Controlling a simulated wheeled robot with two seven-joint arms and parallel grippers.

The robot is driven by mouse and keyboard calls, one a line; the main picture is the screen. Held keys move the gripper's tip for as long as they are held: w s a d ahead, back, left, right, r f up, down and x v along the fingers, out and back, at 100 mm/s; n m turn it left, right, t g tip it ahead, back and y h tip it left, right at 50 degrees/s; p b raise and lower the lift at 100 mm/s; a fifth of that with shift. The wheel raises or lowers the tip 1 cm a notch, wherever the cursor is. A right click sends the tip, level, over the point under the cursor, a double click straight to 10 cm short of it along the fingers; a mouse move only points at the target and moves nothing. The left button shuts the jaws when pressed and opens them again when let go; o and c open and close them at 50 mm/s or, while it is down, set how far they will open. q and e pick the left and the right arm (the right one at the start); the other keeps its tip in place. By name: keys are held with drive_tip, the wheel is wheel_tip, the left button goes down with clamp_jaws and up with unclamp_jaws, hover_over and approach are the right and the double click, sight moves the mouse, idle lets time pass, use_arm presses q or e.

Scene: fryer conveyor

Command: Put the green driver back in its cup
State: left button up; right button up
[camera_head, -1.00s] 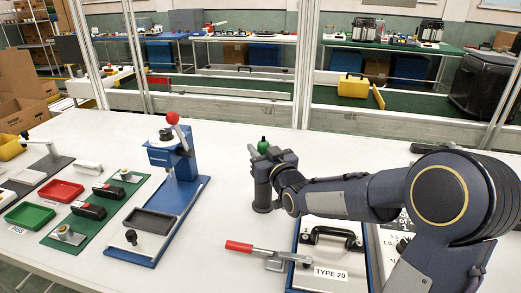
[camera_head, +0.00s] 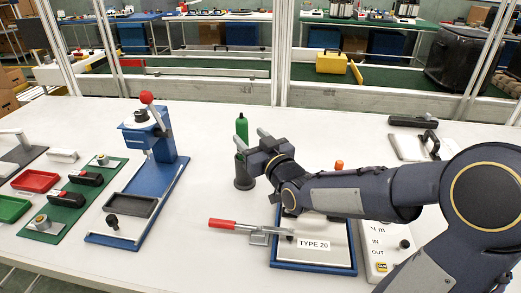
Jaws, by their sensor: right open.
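The green driver (camera_head: 242,128) stands upright, handle up, at the mouth of a dark grey cup (camera_head: 243,178) on the white table. Its lower part is hidden by the cup and gripper. My right gripper (camera_head: 250,140) is open just in front and to the right of the driver, its fingers pointing toward the back left. I cannot tell whether a finger touches the driver or the cup. My left gripper is not in view.
A blue press (camera_head: 150,145) with a red knob stands to the left. A red-handled toggle clamp (camera_head: 240,227) and the TYPE 20 plate (camera_head: 312,262) lie in front of the cup. Red (camera_head: 36,181) and green trays are far left. The table behind the cup is clear.

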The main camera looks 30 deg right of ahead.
drive_tip(key=s, duration=0.5)
drive_tip(key=shift+d+f, duration=0.1)
idle(0.4)
